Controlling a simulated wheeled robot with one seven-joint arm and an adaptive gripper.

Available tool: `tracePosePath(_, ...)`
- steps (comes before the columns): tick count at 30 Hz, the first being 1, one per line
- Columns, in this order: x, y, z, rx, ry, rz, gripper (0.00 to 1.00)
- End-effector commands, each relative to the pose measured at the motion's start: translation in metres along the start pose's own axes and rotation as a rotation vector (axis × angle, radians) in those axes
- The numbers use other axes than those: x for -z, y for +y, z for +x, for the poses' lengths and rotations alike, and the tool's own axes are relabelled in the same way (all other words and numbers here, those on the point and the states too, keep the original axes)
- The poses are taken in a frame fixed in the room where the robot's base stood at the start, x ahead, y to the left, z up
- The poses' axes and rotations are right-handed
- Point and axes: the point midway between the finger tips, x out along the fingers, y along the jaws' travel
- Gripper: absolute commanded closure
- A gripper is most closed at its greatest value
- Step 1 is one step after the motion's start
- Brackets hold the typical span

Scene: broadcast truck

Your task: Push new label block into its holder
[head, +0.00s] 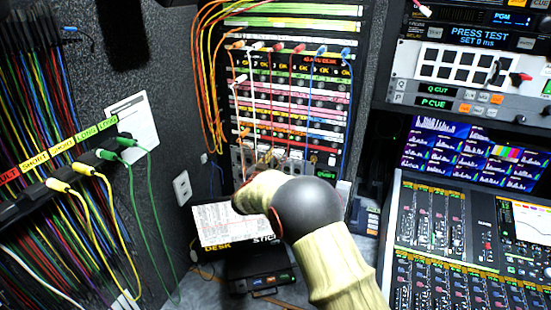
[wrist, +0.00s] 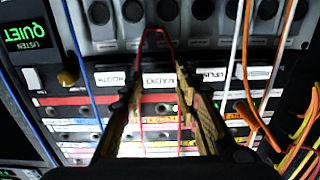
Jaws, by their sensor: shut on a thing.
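The label block (wrist: 158,79) is a small white block with dark lettering, seen upside down in the wrist view. It sits between the fingertips of my gripper (wrist: 157,88), which is shut on it. The block is in line with the white labels on both sides, at the row of holders (wrist: 110,46) on the grey panel. I cannot tell how deep it is in its holder. A red cable loops in front of it. In the head view, my arm hides the fingertips and the block, at the bottom of the patch bay (head: 290,98).
Red, white, orange and blue patch cables hang close around my gripper. A sheet (head: 232,225) lies on a desk caddy below the bay. A mixing console (head: 455,245) stands at right; a cable rack (head: 60,175) is at left.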

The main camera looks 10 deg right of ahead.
Motion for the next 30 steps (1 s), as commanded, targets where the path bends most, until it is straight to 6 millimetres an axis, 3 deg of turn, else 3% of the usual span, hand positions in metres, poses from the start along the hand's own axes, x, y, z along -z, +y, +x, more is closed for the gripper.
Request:
tracePosePath(11, -0.0003, -0.0002, 0.0089, 0.001, -0.001, 0.0, 1.0)
tracePosePath(12, -0.0002, -0.0003, 0.0093, 0.001, -0.001, 0.0, 0.67)
tracePosePath(23, 0.0, -0.0001, 0.0088, 0.0, 0.0, 0.0, 0.47)
tracePosePath(30, 0.0, -0.0001, 0.0088, 0.0, 0.0, 0.0, 0.47)
